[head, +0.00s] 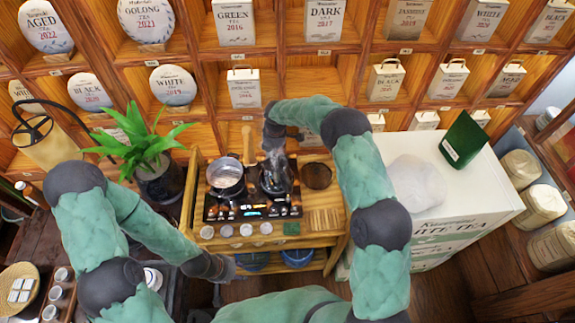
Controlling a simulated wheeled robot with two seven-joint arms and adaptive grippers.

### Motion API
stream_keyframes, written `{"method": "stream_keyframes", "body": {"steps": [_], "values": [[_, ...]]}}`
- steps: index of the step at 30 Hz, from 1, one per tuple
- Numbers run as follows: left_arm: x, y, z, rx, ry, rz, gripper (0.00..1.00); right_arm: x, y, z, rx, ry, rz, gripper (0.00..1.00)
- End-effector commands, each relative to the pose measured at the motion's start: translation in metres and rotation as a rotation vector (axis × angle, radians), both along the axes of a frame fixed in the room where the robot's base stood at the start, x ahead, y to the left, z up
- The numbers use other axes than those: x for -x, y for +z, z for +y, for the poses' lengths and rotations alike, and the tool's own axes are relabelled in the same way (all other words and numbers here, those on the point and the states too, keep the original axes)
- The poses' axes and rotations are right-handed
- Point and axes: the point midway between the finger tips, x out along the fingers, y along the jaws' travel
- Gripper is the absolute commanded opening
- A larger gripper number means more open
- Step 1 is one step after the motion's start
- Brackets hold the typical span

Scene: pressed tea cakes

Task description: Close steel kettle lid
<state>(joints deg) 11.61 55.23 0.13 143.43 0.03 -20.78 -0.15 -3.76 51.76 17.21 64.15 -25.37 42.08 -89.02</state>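A steel kettle (226,178) stands on the left side of the black stove (232,213). It looks open at the top, with its round interior showing. An upright wooden handle (247,145) rises just behind and to its right. My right gripper (277,178) points down over the right side of the stove, beside the kettle. Dark shapes overlap there, so I cannot tell its fingers from what lies under them, or whether it holds anything. I cannot make out the kettle's lid clearly. My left gripper (222,268) is low, in front of the wooden stand's left corner, away from the kettle; its fingers are unclear.
A round dark brown dish (317,176) lies right of the stove. Several small cups (246,230) line the front of the wooden stand (325,222). A potted plant (160,180) stands at the left. A white cabinet (470,190) is at the right. Tea shelves fill the back.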

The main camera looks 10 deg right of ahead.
Motion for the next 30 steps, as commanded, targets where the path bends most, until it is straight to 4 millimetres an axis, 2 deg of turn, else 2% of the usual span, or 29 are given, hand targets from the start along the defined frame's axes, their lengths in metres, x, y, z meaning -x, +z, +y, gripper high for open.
{"method": "stream_keyframes", "body": {"steps": [10, 30], "values": [[0.0, -0.018, 0.0, 0.0, 0.0, 0.0, 0.4, -0.009, -0.012, 0.003, -0.001, -0.001, -0.003, 0.0], [0.0, -0.02, 0.0, 0.0, 0.0, 0.0, 0.4, -0.01, -0.013, 0.004, -0.001, 0.0, -0.003, 0.0]]}}
